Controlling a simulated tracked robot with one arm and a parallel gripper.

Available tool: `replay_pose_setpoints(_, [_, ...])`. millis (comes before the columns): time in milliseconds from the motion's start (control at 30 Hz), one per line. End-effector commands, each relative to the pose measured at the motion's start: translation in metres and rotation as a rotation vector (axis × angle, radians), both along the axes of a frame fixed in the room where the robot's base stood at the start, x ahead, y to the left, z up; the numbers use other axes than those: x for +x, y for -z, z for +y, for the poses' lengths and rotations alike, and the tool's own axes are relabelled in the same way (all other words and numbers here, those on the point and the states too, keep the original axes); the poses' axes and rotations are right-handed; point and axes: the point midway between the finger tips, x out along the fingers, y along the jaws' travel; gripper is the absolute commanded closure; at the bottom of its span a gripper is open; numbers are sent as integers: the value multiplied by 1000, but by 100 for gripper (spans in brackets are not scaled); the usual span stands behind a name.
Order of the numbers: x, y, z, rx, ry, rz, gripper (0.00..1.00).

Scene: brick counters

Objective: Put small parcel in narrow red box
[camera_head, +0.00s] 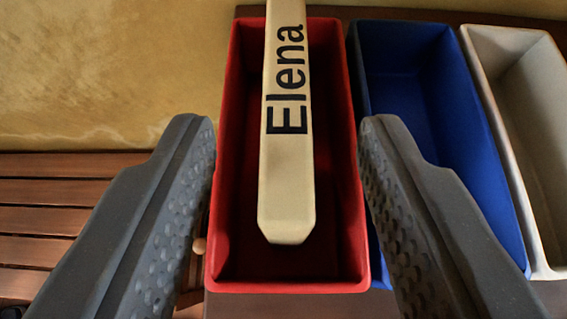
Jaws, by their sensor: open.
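A long cream block lettered "Elena" (287,185), seemingly the small parcel, shows between my fingers. Its near end is over the inside of the narrow red box (228,200). Its far end crosses the box's back rim and leaves the top of the picture. I cannot tell whether it rests on the box or is above it. My gripper (287,130) is open, with one dark grey finger on each side of the block and clear gaps to it. The fingers overlap the red box's long sides in the picture. The box floor is partly hidden by the block.
A blue box (418,95) stands close to the right of the red box, and a pale box (535,120) stands right of that. A yellowish wall (110,70) rises behind. Wooden slats (65,192) lie at the left.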

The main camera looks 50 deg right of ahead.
Motion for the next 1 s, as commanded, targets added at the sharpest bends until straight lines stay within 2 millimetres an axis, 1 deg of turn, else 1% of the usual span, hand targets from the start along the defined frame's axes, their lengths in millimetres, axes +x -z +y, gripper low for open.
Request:
replay_pose_setpoints(33, [-5,-7,6,-1,-3,0,59])
replay_pose_setpoints(200, [-17,-15,20,-1,-2,2,59])
replay_pose_setpoints(300, [-21,-19,25,0,-1,0,59])
replay_pose_setpoints(567, [-24,-20,29,1,-1,1,59])
replay_pose_setpoints(667, [-24,-20,29,1,-1,1,59])
replay_pose_setpoints(733, [-20,-25,32,3,-14,-8,59])
replay_pose_setpoints(767, [-16,-30,35,6,-25,-18,59])
replay_pose_setpoints(867, [6,-60,59,25,-103,-70,59])
replay_pose_setpoints(967, [35,-115,101,47,-239,-147,59])
replay_pose_setpoints(1000, [45,-142,123,55,-304,-177,59])
